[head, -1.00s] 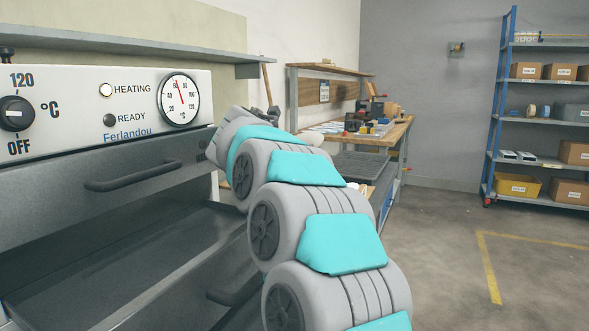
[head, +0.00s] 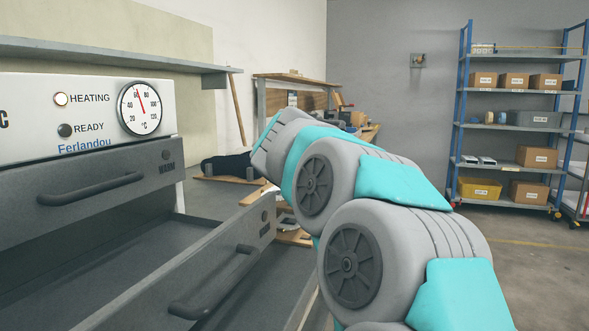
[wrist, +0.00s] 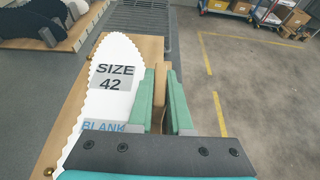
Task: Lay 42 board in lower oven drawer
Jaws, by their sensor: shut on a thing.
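The 42 board (wrist: 129,60) is a wooden board with a white, jagged-edged insole sheet marked SIZE 42 (wrist: 112,78) and BLANK. My gripper (wrist: 161,92) is shut on its raised wooden edge piece, with a green finger on each side. In the head view the arm hides my gripper; a bit of white and wood past the arm is probably this board. The lower oven drawer (head: 215,262) is pulled out, its dark inside (head: 75,270) partly visible and bare there. The upper drawer (head: 100,180) above it looks shut.
The oven panel (head: 85,115) has its HEATING lamp lit and READY dark. Another board with a dark piece (head: 228,166) lies beyond the drawer. A workbench (head: 372,132) and blue shelving (head: 510,128) stand behind. Open floor lies right (wrist: 245,95).

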